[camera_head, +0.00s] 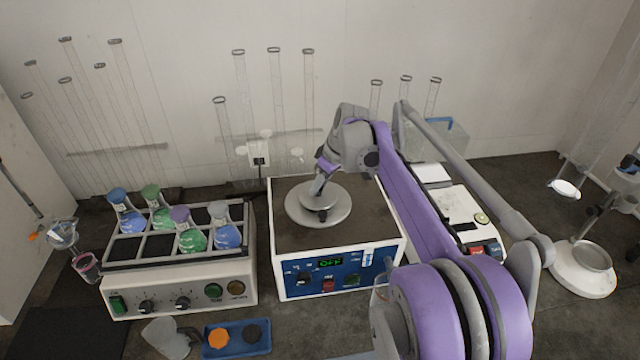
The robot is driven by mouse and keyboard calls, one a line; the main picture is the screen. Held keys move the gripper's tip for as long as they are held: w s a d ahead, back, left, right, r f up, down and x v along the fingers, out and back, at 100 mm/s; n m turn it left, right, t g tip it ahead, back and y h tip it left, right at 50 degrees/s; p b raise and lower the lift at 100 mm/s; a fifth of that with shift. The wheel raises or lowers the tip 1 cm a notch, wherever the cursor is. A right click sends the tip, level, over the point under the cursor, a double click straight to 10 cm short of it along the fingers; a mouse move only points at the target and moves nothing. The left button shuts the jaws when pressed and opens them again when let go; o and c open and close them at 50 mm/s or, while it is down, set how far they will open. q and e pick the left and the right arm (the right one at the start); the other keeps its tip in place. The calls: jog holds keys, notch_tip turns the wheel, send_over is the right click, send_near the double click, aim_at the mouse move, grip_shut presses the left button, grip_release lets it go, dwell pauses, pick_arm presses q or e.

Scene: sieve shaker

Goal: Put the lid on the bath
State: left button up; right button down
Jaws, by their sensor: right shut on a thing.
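The bath (376,233) is a white box with a dark grey top and a blue front panel, in the middle of the head view. Its display reads OFF. The lid (296,208) is a round, light grey metal disc over the left part of the bath's top. My right gripper (319,193) reaches down from above and is shut on the lid, at its middle by the small dark knob. The lid looks about level. I cannot tell whether it rests on the bath or hangs just above it. What lies under the lid is hidden. My left gripper is out of view.
A shaker (180,284) with several flasks stands left of the bath. A blue tray (237,350) and a tipped clear beaker (167,338) lie in front. A white instrument (459,212) stands to the right, partly behind my arm. Tall glass cylinders line the back wall.

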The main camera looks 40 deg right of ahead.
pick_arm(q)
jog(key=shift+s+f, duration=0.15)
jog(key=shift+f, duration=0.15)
pick_arm(e)
jog(key=shift+f, duration=0.55)
dwell(0.5)
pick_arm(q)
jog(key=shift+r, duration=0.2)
pick_arm(e)
jog(key=shift+r, duration=0.1)
jog(key=shift+f, duration=0.2)
dwell(1.0)
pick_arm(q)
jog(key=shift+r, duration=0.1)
pick_arm(e)
jog(key=shift+f, duration=0.1)
dwell(1.2)
jog(key=c, duration=0.6)
grip_release()
jog(key=shift+o, duration=0.2)
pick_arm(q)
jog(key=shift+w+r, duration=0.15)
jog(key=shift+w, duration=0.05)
